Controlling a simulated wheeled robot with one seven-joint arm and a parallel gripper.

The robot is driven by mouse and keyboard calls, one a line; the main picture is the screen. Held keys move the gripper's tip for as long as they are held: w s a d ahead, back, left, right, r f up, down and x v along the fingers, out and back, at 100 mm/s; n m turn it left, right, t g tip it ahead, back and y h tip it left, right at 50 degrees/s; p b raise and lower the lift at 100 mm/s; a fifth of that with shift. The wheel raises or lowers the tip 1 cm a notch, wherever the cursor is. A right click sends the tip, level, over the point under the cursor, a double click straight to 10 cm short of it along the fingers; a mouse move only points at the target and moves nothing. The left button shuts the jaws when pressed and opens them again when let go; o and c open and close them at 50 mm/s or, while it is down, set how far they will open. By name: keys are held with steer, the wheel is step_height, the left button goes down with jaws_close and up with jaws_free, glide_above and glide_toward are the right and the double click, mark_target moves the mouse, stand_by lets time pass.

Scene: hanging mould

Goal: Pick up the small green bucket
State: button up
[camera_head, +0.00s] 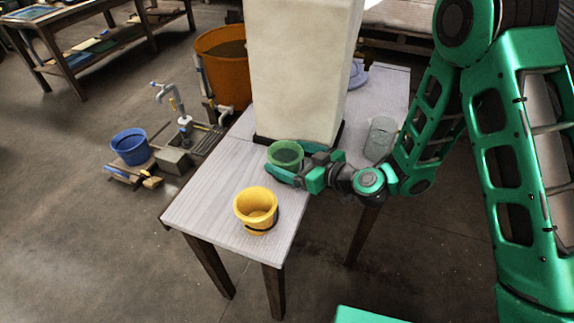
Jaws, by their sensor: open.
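The small green bucket (286,154) stands on the light wooden table (201,192), close to the base of a tall pale block. My gripper (284,164) reaches in from the right at table height. Its green fingers are open, one on the near side of the bucket and one on the far side. The bucket's upper rim shows, and its lower part is partly hidden by the near finger. I cannot tell whether either finger touches it.
A yellow bucket (256,210) stands near the table's front. The tall pale block (296,70) rises just behind the gripper. A clear glass container (381,138) stands to the right. A blue bucket (131,146) and a large orange tub (224,68) are off the table, left.

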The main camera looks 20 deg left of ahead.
mark_target(276, 153)
steer(key=shift+x, duration=2.7)
steer(key=shift+f, duration=0.15)
steer(key=c, duration=1.4)
